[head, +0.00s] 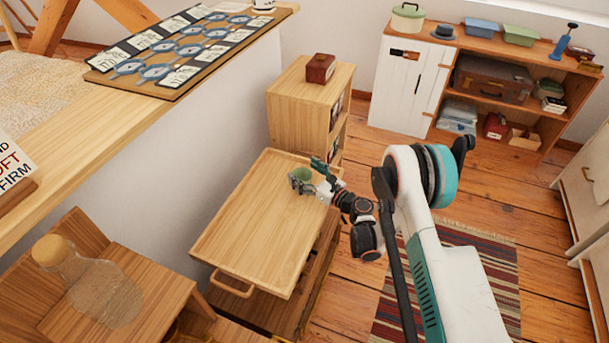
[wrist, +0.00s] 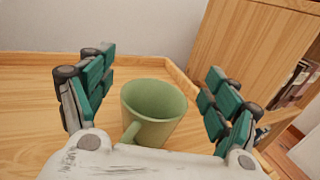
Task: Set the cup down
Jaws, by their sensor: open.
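A green cup (wrist: 152,112) stands upright on the wooden tray top (wrist: 32,118) of a small cart, its handle toward my gripper. My gripper (wrist: 155,85) is open, with one finger on each side of the cup and a visible gap on both sides. In the head view the cup (head: 302,174) is near the far right end of the cart top (head: 250,225), and my gripper (head: 308,176) is around it. The cup's lower part is partly hidden by my gripper's palm in the wrist view.
A wooden cabinet (head: 290,105) with a small red box (head: 320,68) stands just behind the cart. A raised rim edges the tray. The near part of the cart top is clear. A glass bottle (head: 100,290) stands at lower left. A striped rug (head: 470,270) lies at right.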

